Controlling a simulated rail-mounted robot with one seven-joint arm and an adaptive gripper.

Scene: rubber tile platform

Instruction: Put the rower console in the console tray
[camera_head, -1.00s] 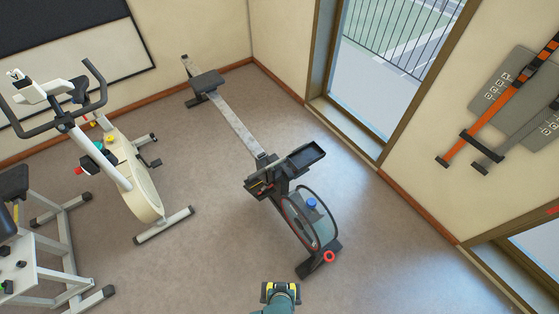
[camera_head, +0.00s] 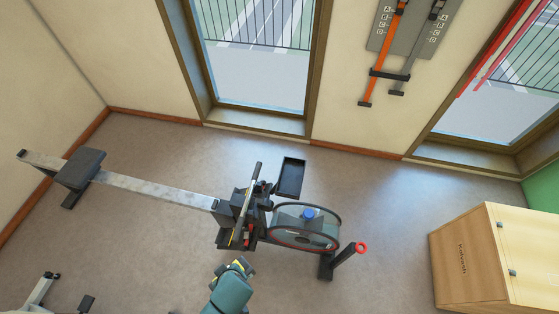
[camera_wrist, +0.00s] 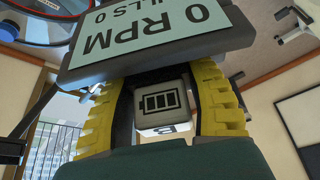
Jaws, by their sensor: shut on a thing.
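The rower console (camera_wrist: 160,40) has a pale green screen reading "0 RPM", upside down in the wrist view. A small grey block with a battery symbol (camera_wrist: 160,103) shows just below it, between the yellow fingers of my gripper (camera_wrist: 165,105). My gripper is shut on this block, which seems to be part of the console. In the head view my gripper (camera_head: 239,266) is low, beside the rower's near side; the console cannot be made out there. The black console tray (camera_head: 290,178) stands on the rower's far side, tilted, and looks empty.
The rower's flywheel (camera_head: 305,227) carries a blue object (camera_head: 307,213) on top. A wooden box (camera_head: 480,255) stands at right. Floor between rower and windows is clear.

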